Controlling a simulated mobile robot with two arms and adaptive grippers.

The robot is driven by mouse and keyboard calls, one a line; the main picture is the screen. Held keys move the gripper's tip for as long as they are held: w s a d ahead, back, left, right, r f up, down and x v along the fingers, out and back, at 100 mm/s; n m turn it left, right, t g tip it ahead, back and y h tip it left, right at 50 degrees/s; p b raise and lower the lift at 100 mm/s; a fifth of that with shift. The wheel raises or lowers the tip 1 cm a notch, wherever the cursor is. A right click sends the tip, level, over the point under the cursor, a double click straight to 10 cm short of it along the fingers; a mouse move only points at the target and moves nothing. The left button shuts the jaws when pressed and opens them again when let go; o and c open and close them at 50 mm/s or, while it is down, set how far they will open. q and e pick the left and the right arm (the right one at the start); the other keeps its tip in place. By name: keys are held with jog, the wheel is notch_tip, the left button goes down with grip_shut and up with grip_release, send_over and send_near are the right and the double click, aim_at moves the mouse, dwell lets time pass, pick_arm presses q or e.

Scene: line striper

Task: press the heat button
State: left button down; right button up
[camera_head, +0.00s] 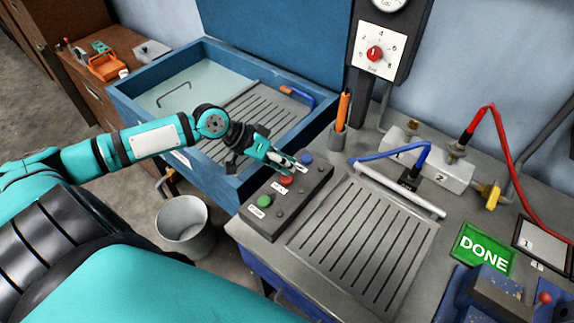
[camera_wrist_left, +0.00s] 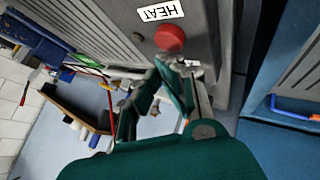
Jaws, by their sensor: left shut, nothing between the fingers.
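A dark control box (camera_head: 310,190) on the bench carries a green button (camera_head: 265,201), a red button (camera_head: 286,180) and a blue button (camera_head: 306,159). In the left wrist view a red button (camera_wrist_left: 169,38) sits beside a white label reading HEAT (camera_wrist_left: 161,11). My left gripper (camera_head: 300,167) is shut and empty, over the box near the red and blue buttons. In the left wrist view its fingertips (camera_wrist_left: 172,65) are close to the red button; I cannot tell whether they touch. The left fingers partly cover the box. My right gripper is not in view.
A blue basin (camera_head: 225,180) stands left of the box, with a bucket (camera_head: 183,226) on the floor below. A grooved plate (camera_head: 362,245) lies right of the box. A holder with an orange-handled tool (camera_head: 343,108) stands behind it. A green DONE sign (camera_head: 483,249) is further right.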

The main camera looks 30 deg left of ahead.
aim_at(286, 176)
pick_arm(q)
jog(key=shift+f, duration=0.3)
jog(key=shift+f, duration=0.45)
dwell(0.6)
jog(key=shift+r+p, duration=0.9)
jog(key=shift+p, duration=0.05)
notch_tip(286, 176, up, 6)
jog(key=p, duration=0.6)
